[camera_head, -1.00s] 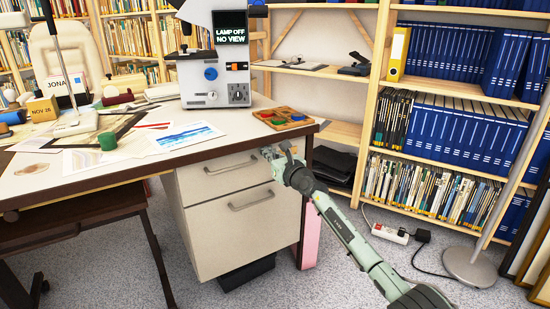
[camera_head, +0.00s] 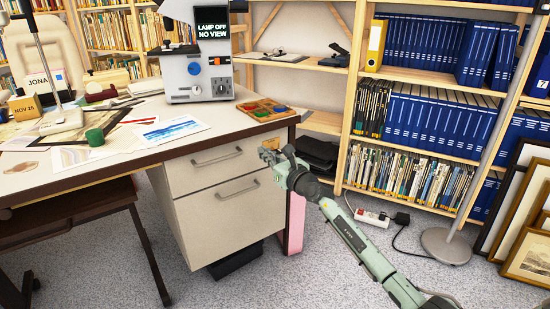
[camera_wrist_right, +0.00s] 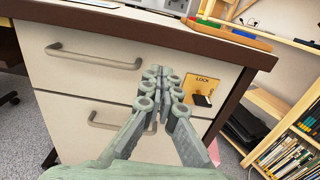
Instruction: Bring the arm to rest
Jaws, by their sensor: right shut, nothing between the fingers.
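My right gripper (camera_head: 267,154) is in front of the upper right part of the desk's drawer cabinet (camera_head: 200,232). In the wrist view its fingers (camera_wrist_right: 161,76) are together with nothing between them. They point at the upper drawer front (camera_wrist_right: 85,53), just left of a brass plate marked LOCK (camera_wrist_right: 203,80) with a dark key or knob on it. The fingers appear apart from the drawer front, though the gap is hard to judge. Both drawers look shut. My left gripper is not in view.
The desk top (camera_head: 190,148) overhangs the gripper closely, with a wooden tray (camera_head: 262,110) near its corner. A bookshelf (camera_head: 425,75) stands behind. A lamp base (camera_head: 445,246), a power strip (camera_head: 371,217) and framed prints (camera_head: 530,245) are at right. Open carpet lies in front.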

